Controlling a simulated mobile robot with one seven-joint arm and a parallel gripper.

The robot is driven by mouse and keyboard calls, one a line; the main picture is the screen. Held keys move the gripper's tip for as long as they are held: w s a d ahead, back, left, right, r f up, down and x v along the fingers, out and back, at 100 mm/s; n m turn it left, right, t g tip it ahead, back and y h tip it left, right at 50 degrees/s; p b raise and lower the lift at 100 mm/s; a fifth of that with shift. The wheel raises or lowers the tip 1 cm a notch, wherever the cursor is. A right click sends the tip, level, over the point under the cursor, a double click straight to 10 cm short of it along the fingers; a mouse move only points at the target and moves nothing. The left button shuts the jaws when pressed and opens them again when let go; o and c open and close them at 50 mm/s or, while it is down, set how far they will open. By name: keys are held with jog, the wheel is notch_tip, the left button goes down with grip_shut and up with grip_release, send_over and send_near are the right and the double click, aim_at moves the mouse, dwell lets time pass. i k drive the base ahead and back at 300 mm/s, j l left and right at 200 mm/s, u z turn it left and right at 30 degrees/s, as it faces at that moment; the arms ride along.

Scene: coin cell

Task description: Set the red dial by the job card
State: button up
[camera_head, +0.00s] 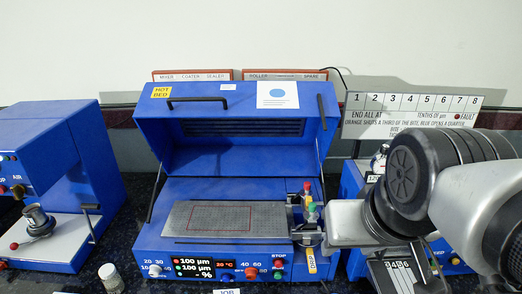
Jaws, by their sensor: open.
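The blue coater (240,215) stands open in the middle. On its front panel, a red dial (251,273) sits right of a blue knob (227,277), below the numbers 40 and 60. The display (205,268) reads 100 µm beside a red dot, 100 µm beside a green dot, and 20 °C. A card marked JOB (229,291) is cut off by the bottom edge; its content is out of view. My gripper (308,236) comes from the right and is open beside the coater's right side, above and right of the dial, apart from it. Its fingertips are hard to make out.
Red- and green-topped parts (310,203) stand close to my gripper. A blue machine (45,180) is at left, another partly hidden behind my arm. A sign (412,114) numbered 1 to 8 hangs at right. A small jar (109,275) stands on the dark bench at front left.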

aim_at(308, 185)
jog(key=k+j+u, duration=0.2)
jog(key=j+u, duration=0.25)
jog(key=j, duration=0.2)
jog(key=i+j+z, duration=0.25)
jog(key=j+z, duration=0.2)
jog(key=k+j+z, duration=0.6)
jog(key=k, duration=0.25)
jog(key=j, duration=0.1)
